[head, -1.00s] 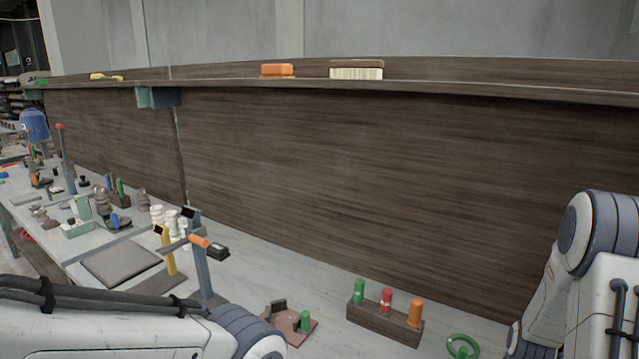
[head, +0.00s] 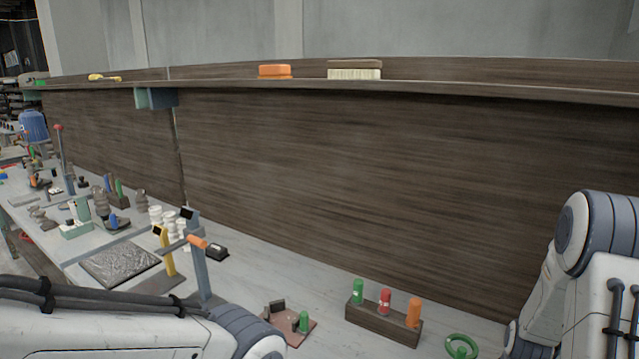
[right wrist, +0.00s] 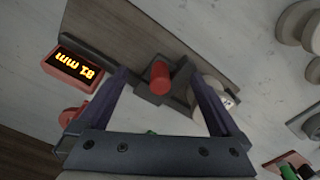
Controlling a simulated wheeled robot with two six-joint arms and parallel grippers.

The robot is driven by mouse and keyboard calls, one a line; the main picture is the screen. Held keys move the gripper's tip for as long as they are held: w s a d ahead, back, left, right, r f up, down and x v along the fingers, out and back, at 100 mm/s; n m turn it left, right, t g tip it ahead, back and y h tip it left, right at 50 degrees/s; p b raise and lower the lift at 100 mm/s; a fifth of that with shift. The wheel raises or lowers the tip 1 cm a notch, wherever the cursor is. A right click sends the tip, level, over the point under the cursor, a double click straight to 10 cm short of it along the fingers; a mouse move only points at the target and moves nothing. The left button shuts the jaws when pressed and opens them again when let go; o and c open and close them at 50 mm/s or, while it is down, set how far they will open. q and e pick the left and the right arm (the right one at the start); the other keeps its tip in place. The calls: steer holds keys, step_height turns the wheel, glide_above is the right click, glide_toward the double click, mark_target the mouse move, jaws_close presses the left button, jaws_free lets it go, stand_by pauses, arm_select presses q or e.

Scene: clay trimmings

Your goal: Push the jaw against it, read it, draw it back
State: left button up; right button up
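In the right wrist view, a red peg (right wrist: 160,77) stands on a dark sliding block, apparently the jaw, on a long dark bar (right wrist: 97,55). A red-cased readout (right wrist: 75,69) is at the bar's left; its glowing upside-down text shows the digits 1 and 8 and "mm", their order uncertain. A pale round piece (right wrist: 210,92) lies right of the block, partly behind a finger; whether they touch is unclear. My right gripper (right wrist: 158,72) is open, its fingers on either side of the peg with gaps. My left gripper is out of view; only its arm shows in the head view.
In the head view, a block with green, red and orange pegs (head: 383,331) stands at the front. A post with an orange handle (head: 198,242) and a grey slab (head: 117,264) are left of it. A dark wooden panel (head: 400,190) stands behind the table.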

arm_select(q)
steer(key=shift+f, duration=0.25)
arm_select(e)
steer(key=shift+s+a+f, duration=0.1)
steer(key=shift+a+f, duration=0.05)
steer(key=shift+f, duration=0.6)
steer(key=r+p, duration=0.6)
steer(key=r, duration=0.1)
steer(key=shift+w+r+p, duration=0.15)
steer(key=shift+w+p, duration=0.05)
steer(key=shift+p, duration=0.15)
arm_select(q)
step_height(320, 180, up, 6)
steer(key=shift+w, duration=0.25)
